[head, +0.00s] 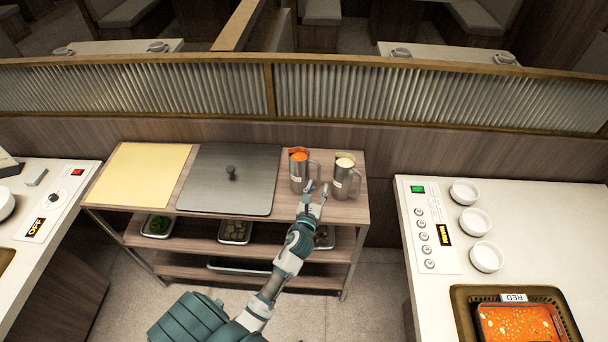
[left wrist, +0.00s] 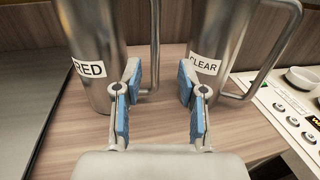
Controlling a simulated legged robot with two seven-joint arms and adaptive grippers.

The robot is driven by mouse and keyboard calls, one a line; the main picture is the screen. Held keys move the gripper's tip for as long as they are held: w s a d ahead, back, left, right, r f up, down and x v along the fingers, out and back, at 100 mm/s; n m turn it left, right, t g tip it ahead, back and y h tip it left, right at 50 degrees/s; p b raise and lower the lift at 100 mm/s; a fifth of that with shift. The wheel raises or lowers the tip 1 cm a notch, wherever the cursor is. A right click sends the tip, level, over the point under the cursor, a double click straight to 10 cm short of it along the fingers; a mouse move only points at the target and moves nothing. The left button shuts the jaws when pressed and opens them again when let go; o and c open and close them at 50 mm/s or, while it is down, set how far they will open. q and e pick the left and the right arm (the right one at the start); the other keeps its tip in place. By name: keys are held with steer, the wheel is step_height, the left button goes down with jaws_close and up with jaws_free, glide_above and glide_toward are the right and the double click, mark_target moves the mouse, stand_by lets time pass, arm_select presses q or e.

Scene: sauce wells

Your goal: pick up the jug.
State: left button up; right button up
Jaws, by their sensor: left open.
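Two metal jugs with handles stand upright on the right part of the shelf top. The left jug (head: 297,178) has orange-red contents, and its label reads RED in the left wrist view (left wrist: 92,40). The right jug (head: 341,183) has pale contents, and its label reads CLEAR in the left wrist view (left wrist: 218,35). My left gripper (head: 314,188) is open and empty in front of the jugs, its fingers pointing at the gap between them. In the left wrist view its blue-padded fingers (left wrist: 160,78) overlap the lower edges of both jugs; contact cannot be told. My right gripper is out of view.
The wooden shelf unit (head: 180,214) also bears a yellow board (head: 140,175) and a grey lid with a knob (head: 225,190); food trays sit below. A ribbed partition (head: 400,95) runs behind. The right counter (head: 560,230) holds white bowls (head: 474,221) and a red soup pot (head: 515,322).

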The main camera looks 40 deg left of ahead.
mark_target(319, 178)
arm_select(q)
steer(key=x, duration=0.4)
steer(key=shift+a+r, duration=0.25)
steer(key=shift+r, duration=0.15)
steer(key=shift+w+a+f, duration=0.15)
steer(key=shift+w+a, duration=0.2)
steer(key=shift+w, duration=0.05)
steer(key=shift+s+d, duration=0.1)
steer(key=shift+d, duration=0.15)
jaws_close()
steer(key=shift+d, duration=0.1)
steer(key=shift+r, duration=0.25)
